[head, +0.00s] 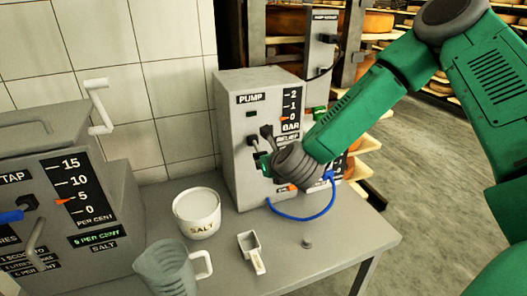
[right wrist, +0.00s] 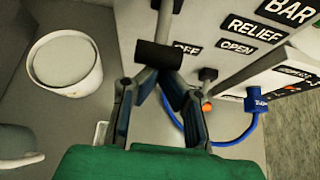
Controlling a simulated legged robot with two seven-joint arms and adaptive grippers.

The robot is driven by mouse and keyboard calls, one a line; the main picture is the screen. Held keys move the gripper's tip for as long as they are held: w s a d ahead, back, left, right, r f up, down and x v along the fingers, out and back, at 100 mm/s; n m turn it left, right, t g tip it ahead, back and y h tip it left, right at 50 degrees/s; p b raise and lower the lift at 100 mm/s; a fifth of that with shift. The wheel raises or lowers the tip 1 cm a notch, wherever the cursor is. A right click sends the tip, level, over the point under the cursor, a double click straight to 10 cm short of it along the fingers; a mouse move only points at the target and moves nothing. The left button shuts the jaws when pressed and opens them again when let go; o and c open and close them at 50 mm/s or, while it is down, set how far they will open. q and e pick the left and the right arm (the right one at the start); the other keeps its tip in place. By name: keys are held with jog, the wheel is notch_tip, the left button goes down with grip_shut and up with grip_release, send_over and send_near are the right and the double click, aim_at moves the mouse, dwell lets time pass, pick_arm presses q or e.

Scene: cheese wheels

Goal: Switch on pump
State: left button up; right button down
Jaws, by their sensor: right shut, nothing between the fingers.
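The grey pump box (head: 233,120) stands on the table, with a PUMP label, a small dark indicator window, and a BAR scale with an orange pointer near 0. Dark-knobbed levers (head: 266,131) stick out of its front. My right gripper (head: 264,168) is close to that front, partly hidden by my own wrist. In the right wrist view, its fingers (right wrist: 157,88) converge, empty, just below a black lever handle (right wrist: 158,55) on a grey rod. My left gripper is not in view.
A tap box (head: 120,205) is at the left. A blue hose (head: 300,217) loops below the pump. Cheese shelves stand behind.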

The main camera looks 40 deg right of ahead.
aim_at(262, 153)
jog(key=r+g+p, duration=0.1)
jog(key=p, duration=0.2)
jog(key=r+g+p, duration=0.2)
jog(key=p, duration=0.1)
jog(key=r+g+y+p, duration=0.1)
jog(key=p, duration=0.3)
jog(key=shift+a+r+g, duration=0.25)
jog(key=shift+a+g, duration=0.15)
jog(key=shift+r, duration=0.1)
jog(key=shift+f, duration=0.2)
jog(key=shift+d+f, duration=0.1)
jog(key=shift+d, duration=0.1)
jog(key=shift+r, duration=0.3)
jog(key=shift+a+r+p, duration=0.15)
jog(key=shift+r+p, duration=0.4)
jog(key=shift+r, duration=0.05)
jog(key=shift+f, duration=0.1)
